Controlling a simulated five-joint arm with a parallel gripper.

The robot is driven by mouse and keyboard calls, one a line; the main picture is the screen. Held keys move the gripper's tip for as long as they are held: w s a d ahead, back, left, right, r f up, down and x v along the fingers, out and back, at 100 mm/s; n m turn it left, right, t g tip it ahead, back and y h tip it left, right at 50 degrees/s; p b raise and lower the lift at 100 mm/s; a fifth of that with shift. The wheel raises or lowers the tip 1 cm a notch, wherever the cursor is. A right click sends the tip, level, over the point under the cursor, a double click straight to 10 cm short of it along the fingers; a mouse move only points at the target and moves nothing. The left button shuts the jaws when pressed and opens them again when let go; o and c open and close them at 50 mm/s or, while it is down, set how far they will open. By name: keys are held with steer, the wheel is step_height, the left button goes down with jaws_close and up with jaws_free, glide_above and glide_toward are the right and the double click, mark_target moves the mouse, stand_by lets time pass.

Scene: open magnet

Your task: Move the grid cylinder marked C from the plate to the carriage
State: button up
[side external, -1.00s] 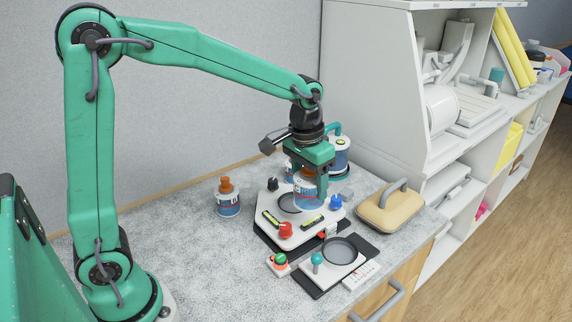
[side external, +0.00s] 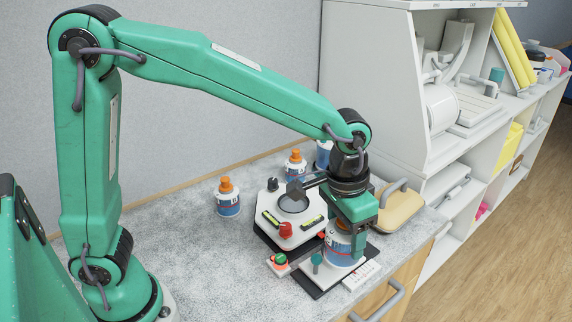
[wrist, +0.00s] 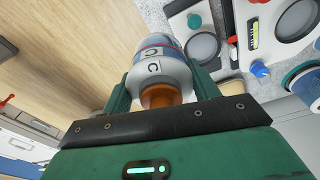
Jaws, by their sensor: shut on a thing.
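The grid cylinder marked C (side external: 338,247), white and blue with an orange neck, is gripped upright by my gripper (side external: 347,226). In the wrist view the letter C shows on the cylinder (wrist: 158,62), between both fingers of my gripper (wrist: 160,88). The carriage (side external: 317,281), a small white plate with a teal knob on a black base, lies below and partly behind the cylinder. Its round grey recess shows beside the cylinder in the wrist view (wrist: 203,47). I cannot tell whether the cylinder touches the carriage. The plate (side external: 290,240), white with level vials and an empty recess, is behind-left.
A red and green knob box (side external: 279,264) sits beside the carriage. The left counter is clear.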

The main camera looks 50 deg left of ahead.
steer(key=shift+s+d, duration=0.3)
steer(key=shift+d, duration=0.3)
steer(key=w+a+f, duration=0.7)
steer(key=w+a, duration=0.1)
steer(key=shift+w, duration=0.25)
steer(key=shift+f, duration=0.15)
steer(key=shift+f, duration=1.9)
steer(key=shift+f, duration=0.35)
steer(key=o, duration=1.2)
steer(key=shift+r, duration=0.1)
